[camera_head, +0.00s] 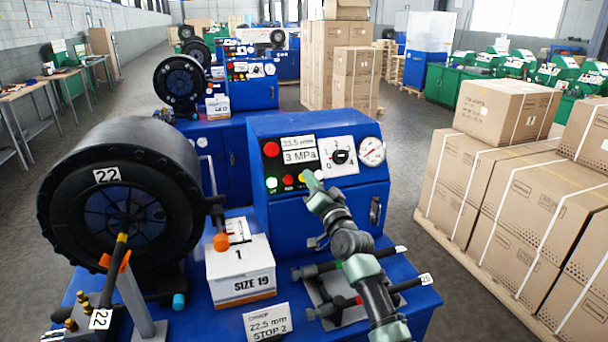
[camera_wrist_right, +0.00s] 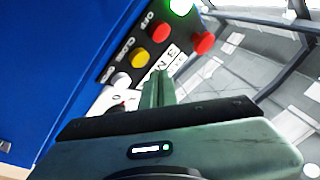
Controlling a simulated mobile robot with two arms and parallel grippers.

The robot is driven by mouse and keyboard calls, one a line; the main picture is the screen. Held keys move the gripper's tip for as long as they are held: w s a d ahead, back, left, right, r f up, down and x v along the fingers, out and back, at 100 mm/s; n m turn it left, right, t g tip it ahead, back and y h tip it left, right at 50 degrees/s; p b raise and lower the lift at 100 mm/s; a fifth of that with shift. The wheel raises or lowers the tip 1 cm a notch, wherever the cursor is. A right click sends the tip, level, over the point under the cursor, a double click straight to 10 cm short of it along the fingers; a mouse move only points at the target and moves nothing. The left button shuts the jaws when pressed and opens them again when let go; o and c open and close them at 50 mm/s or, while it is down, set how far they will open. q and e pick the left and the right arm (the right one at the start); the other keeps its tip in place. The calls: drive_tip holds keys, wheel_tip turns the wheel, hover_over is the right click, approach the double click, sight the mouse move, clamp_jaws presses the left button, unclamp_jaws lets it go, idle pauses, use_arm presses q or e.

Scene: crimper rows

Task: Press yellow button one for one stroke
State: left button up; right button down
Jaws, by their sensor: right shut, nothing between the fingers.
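The yellow button (camera_wrist_right: 138,57) shows in the right wrist view on the black control panel. It sits in a row between a red button (camera_wrist_right: 160,32) marked OFF and a white button (camera_wrist_right: 121,80). My right gripper (camera_wrist_right: 159,82) is shut and empty, its tips close to the panel beside the yellow button; I cannot tell whether they touch it. In the head view my right gripper (camera_head: 309,180) is at the lower panel of the nearest blue machine (camera_head: 270,222), right of the lit green button (camera_head: 272,183), and it hides the yellow button. My left gripper is not in view.
A larger red button (camera_head: 271,149), a dial (camera_head: 340,157) and a gauge (camera_head: 372,151) are on the panel around my gripper. A white box (camera_head: 240,272) stands left of my right arm, by the black crimper head (camera_head: 120,190). Cartons (camera_head: 480,190) stand at right.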

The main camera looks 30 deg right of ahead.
drive_tip(key=s+r+p, duration=0.2)
drive_tip(key=s+p, duration=0.1)
drive_tip(key=shift+s+a+r, duration=0.1)
drive_tip(key=shift+a, duration=0.25)
idle(2.5)
